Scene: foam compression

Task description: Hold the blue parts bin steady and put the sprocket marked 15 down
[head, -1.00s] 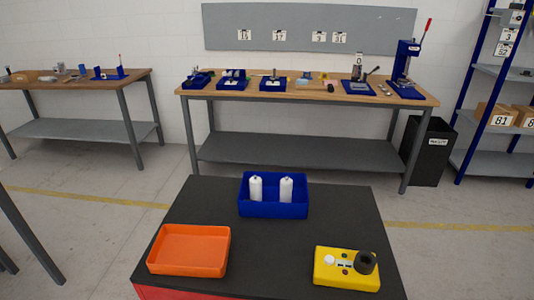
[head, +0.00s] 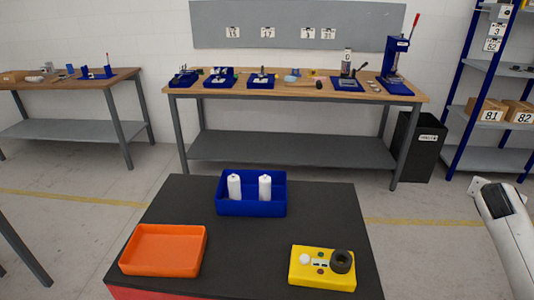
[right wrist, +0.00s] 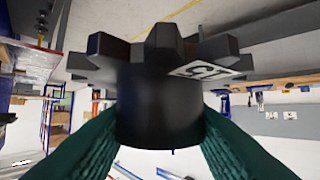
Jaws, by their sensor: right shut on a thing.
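A black toothed sprocket (right wrist: 160,100) fills the middle of the right wrist view. It bears a white label with dark digits, seen at a slant and hard to read. My right gripper (right wrist: 160,135) is shut on the sprocket's hub, with a green finger on each side. In the head view the blue parts bin (head: 250,208) stands at the back of the dark cart top (head: 230,255), with two white bottles upright in it. No gripper touches the bin. My left gripper is not in view.
An orange tray (head: 163,272) is at the cart's front left. A yellow box with buttons and a black round part (head: 322,282) is at the front right. The cart top between them is clear. A workbench (head: 290,96) stands behind.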

